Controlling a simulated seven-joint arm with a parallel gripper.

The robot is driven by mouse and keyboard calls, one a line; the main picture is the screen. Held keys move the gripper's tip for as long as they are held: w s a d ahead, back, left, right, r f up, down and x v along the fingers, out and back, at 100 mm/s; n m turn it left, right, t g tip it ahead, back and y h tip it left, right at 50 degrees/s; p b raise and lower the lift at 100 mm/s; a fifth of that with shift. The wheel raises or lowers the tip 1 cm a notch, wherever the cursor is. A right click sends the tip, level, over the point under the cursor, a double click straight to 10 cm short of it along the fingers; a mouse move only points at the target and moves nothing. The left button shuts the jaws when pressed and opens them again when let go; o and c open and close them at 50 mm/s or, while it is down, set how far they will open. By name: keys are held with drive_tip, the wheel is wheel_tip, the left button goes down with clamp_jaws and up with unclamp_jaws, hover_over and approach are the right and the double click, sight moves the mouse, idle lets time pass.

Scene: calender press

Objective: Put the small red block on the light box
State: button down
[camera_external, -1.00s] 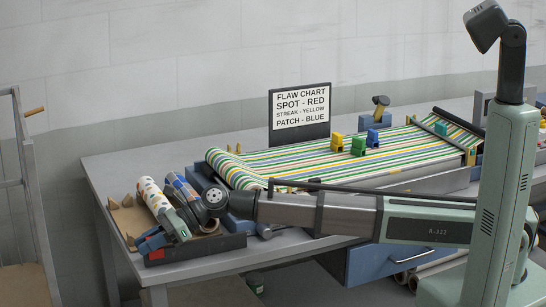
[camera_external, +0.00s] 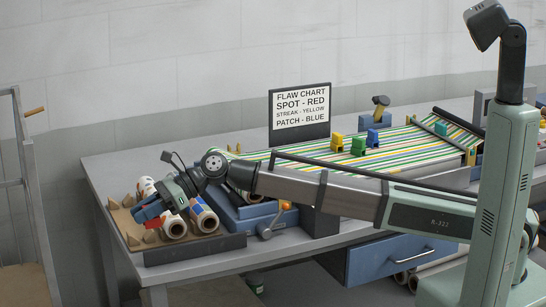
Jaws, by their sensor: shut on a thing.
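My gripper (camera_external: 147,206), with blue fingers, is at the left end of the workbench, raised above a tray of rolls. It is shut on the small red block (camera_external: 140,196), of which only a small red patch shows by the fingers. A long sloping bed (camera_external: 330,158) covered with striped cloth lies to the right, well apart from my gripper. I cannot tell for sure whether this bed is the light box. My forearm hides part of its left end.
The tray (camera_external: 195,249) holds patterned rolls (camera_external: 203,215) and brown wedge supports. A blue crank unit (camera_external: 262,219) stands beside it. Yellow (camera_external: 337,142), green (camera_external: 358,146) and blue (camera_external: 372,138) blocks stand on the striped cloth. The flaw chart sign (camera_external: 300,112) rises behind.

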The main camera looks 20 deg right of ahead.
drive_tip(key=shift+d+r, duration=0.1)
drive_tip(key=shift+r, duration=0.6)
drive_tip(key=w+d, duration=0.6)
drive_tip(key=d, duration=0.4)
drive_tip(key=w+d+r, duration=0.1)
drive_tip(key=w+d, duration=0.5)
drive_tip(key=d, duration=0.5)
drive_tip(key=w+d+r, duration=0.1)
drive_tip(key=w+d, duration=0.6)
drive_tip(key=d, duration=0.4)
drive_tip(key=shift+d+r, duration=0.15)
drive_tip(key=w+d+r, duration=0.2)
drive_tip(key=d, duration=1.8)
drive_tip(key=r, duration=0.2)
hover_over(365, 164)
drive_tip(key=shift+s+f, duration=0.15)
drive_tip(key=shift+f, duration=4.85)
drive_tip(key=shift+f, duration=0.15)
drive_tip(key=c, duration=1)
unclamp_jaws()
